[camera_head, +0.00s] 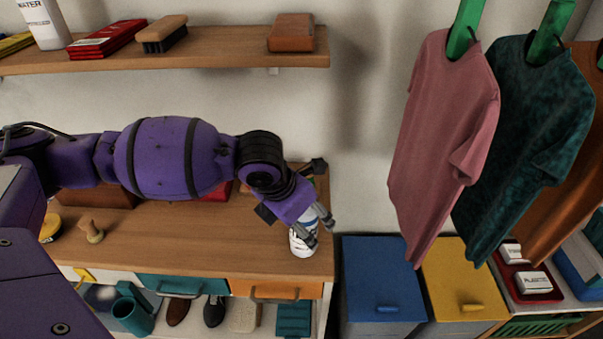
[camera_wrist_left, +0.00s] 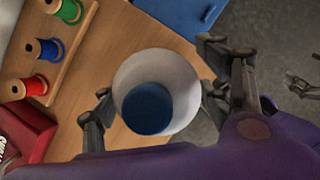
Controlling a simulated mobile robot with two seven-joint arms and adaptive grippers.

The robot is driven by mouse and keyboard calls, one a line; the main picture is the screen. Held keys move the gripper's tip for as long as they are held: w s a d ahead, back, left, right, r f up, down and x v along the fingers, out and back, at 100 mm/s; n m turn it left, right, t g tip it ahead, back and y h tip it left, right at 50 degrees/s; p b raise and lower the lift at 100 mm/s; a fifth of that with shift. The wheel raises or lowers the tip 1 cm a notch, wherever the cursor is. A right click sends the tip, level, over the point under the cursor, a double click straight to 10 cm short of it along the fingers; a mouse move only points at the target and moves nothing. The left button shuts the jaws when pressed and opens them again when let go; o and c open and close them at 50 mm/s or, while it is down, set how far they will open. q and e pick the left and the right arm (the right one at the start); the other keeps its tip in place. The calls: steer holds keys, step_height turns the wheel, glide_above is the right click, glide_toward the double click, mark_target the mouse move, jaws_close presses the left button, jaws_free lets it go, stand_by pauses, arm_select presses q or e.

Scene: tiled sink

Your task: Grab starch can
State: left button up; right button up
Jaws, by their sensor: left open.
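The starch can (camera_head: 302,243), white with blue markings, stands near the right front corner of the wooden counter. In the left wrist view the can (camera_wrist_left: 182,79) shows from above as a white round shape with a dark blue disc. My left gripper (camera_head: 320,225) is open at the can, partly covering it in the head view. In the left wrist view its fingers (camera_wrist_left: 160,100) are on either side of the can. Whether they touch it cannot be told. A small grey claw-like part at the right edge of that view may be my right gripper (camera_wrist_left: 302,86).
A rack of thread spools (camera_wrist_left: 46,48) and a red item (camera_wrist_left: 30,133) are near the can on the counter (camera_head: 190,238). Blue (camera_head: 380,270) and yellow (camera_head: 462,270) lidded bins stand right of the counter. Shirts (camera_head: 445,130) hang above them. A shelf (camera_head: 200,48) runs above my arm.

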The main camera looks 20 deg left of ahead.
arm_select(q)
steer(key=c, duration=0.7)
steer(key=shift+r, duration=0.1)
steer(key=c, duration=0.9)
arm_select(e)
steer(key=shift+s+f, duration=0.1)
steer(key=shift+s, duration=0.3)
